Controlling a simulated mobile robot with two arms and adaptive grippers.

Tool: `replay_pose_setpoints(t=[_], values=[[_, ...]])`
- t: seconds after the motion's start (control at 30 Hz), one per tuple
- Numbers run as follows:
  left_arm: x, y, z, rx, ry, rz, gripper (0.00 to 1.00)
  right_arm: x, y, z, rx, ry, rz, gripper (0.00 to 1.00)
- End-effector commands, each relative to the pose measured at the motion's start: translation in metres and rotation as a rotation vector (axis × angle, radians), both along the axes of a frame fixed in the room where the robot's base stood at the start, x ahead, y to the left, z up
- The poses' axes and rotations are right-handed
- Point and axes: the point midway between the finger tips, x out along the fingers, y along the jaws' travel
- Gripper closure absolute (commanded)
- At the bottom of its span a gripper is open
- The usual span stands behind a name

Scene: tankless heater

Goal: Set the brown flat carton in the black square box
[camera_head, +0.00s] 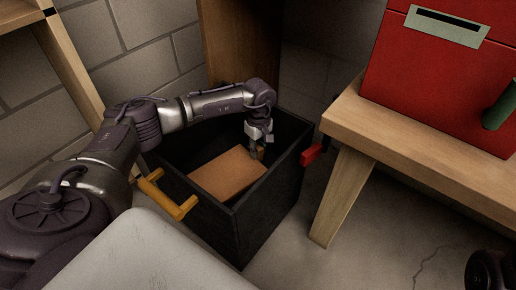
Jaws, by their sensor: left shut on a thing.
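The brown flat carton (226,174) is inside the black square box (247,222), tilted in the picture and below the box's rim. The box stands on the floor, open at the top. My left gripper (257,153) reaches down into the box from above and is shut on the carton's right end. The carton's underside is hidden, so I cannot tell whether it touches the box floor. At the lower right edge a dark piece (490,270) shows, perhaps part of my right arm; no right gripper fingers can be made out.
The box has a yellow handle (166,197) on its left side and a red one (311,155) on its right. A wooden table (349,125) with a red cabinet (437,75) stands at right. A wooden frame (68,60) and block walls are behind. The floor at lower right is clear.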

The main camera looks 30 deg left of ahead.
Motion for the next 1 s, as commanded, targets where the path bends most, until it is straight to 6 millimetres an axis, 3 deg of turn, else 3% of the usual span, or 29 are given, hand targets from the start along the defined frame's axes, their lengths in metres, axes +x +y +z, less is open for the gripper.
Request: replay_pose_setpoints(t=[0.57, 0.6, 0.77, 1.0], values=[[0.0001, -0.0001, -0.0092, 0.0, 0.0, 0.0, 1.0, -0.0013, 0.0008, 0.0011, -0.002, -0.013, -0.001, 0.46], [0.0001, -0.0001, -0.0092, 0.0, 0.0, 0.0, 0.73, -0.0017, 0.0008, 0.0021, -0.002, -0.017, -0.001, 0.46], [0.0, -0.0001, -0.0087, 0.0, 0.0, 0.0, 0.47, -0.0026, 0.0006, 0.0036, -0.001, -0.021, 0.0, 0.46], [-0.0001, -0.0001, -0.009, 0.0, 0.0, 0.0, 0.46, -0.0029, 0.0004, 0.0035, 0.0, -0.021, 0.0, 0.46]])
